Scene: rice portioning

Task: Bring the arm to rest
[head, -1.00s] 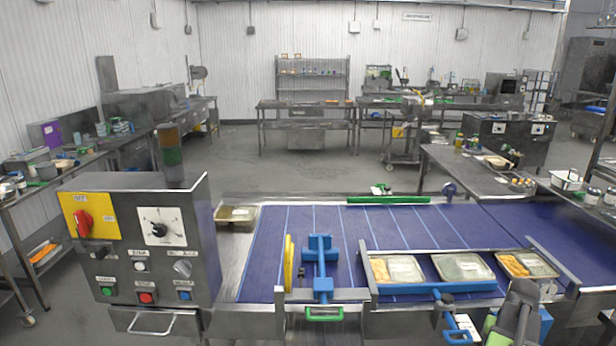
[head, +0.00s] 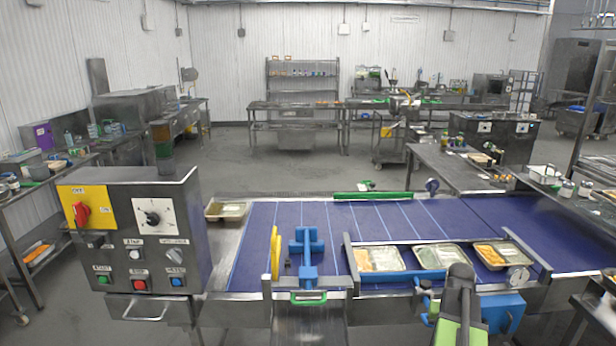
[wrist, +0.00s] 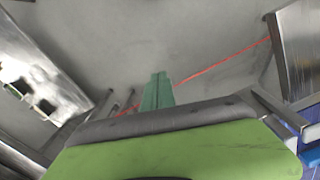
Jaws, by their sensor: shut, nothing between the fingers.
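My gripper (wrist: 157,92) shows in the wrist view as a pair of green fingers pressed together, with nothing held. It points over bare grey floor, clear of any object. In the head view, my arm rises at the bottom right in front of the conveyor's near edge. The fingers cannot be made out there.
The blue conveyor belt (head: 270,240) runs across the front. Several food trays, including one at the middle (head: 440,256), sit along its near side. A control box (head: 130,240) stands at the left. A lone tray (head: 226,210) lies beside the belt. Open floor lies behind.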

